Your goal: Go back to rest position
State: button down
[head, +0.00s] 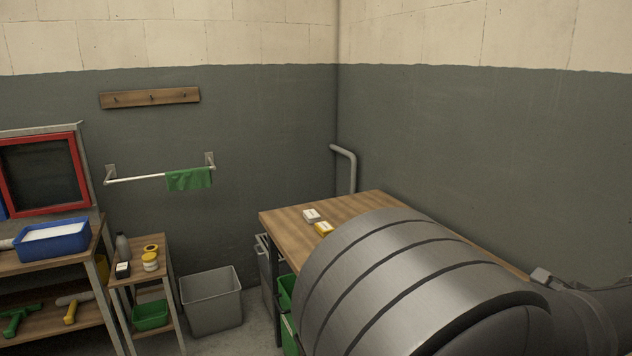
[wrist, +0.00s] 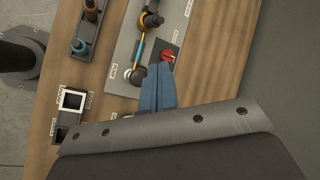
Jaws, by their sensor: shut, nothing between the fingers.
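My gripper (wrist: 158,72) shows in the wrist view as two blue fingers pressed together, with nothing between them. The fingertips appear over a grey panel (wrist: 124,52) on a wooden bench top (wrist: 44,126), just below a red knob (wrist: 168,56). I cannot tell how high above the panel they are. A thin yellow and blue part (wrist: 138,50) with black fittings lies along the panel, left of the fingers. In the head view my big grey arm link fills the lower right, and my gripper is hidden.
In the head view, a wooden bench (head: 290,222) carries small boxes. A grey bin (head: 211,302), small side table (head: 138,268) and shelf with blue tub (head: 52,240) stand left.

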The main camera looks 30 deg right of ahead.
jog(key=f+m, duration=0.1)
jog(key=f, duration=0.2)
jog(key=s+d+f+m+t, duration=0.1)
jog(key=f, duration=0.2)
jog(key=d+f, duration=0.1)
jog(key=f, duration=0.2)
jog(key=shift+s+d+m, duration=0.1)
jog(key=shift+s+m, duration=0.1)
jog(key=shift+m, duration=0.2)
jog(key=shift+d+r+h, duration=0.15)
jog(key=shift+r+h, duration=0.15)
jog(key=shift+r, duration=0.55)
jog(key=shift+a+f, duration=0.25)
jog(key=shift+d+r, duration=0.1)
jog(key=shift+r, duration=2.5)
jog(key=c, duration=2.1)
grip_release()
